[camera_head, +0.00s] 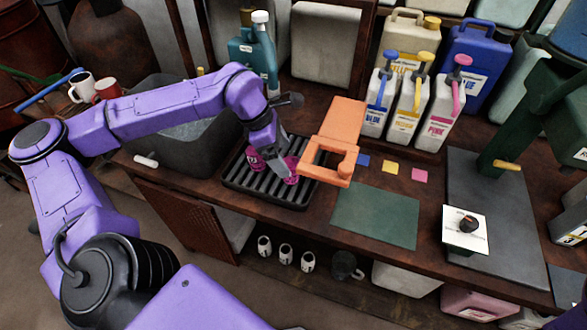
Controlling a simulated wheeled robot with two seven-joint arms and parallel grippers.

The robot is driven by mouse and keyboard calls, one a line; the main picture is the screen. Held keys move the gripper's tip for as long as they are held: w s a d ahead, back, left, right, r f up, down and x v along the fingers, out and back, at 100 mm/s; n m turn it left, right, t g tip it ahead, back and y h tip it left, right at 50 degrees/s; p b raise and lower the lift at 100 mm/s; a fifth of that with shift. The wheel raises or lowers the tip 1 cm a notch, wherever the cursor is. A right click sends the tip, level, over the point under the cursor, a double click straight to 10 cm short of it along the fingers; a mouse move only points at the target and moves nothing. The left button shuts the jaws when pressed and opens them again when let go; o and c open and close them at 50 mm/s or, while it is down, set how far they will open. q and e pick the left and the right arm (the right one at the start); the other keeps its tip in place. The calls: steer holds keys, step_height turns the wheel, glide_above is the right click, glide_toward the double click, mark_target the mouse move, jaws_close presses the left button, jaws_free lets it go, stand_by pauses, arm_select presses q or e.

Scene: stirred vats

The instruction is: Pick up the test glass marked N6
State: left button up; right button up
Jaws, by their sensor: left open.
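Two glasses with magenta contents stand on a black slatted rack (268,196). The left glass (253,158) carries a small white mark that is too small to read for sure. The right glass (291,170) is partly hidden by my gripper. I cannot tell which of them is marked N6. My left gripper (281,168) reaches down over the rack, its fingers open at the right glass. I cannot tell whether the fingers touch it. My right gripper does not show.
An orange stand (331,150) rises just right of the rack. A grey basin (185,130) is to the left. Pump bottles (408,105) marked blue, yellow and pink stand behind. A green mat (374,215) lies clear at the right. Marked cups (286,254) sit on the shelf below.

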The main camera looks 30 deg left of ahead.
arm_select(q)
steer(key=x, duration=0.6)
steer(key=shift+s+d, duration=0.1)
steer(key=c, duration=1.1)
steer(key=shift+o, duration=0.2)
steer(key=shift+r, duration=0.15)
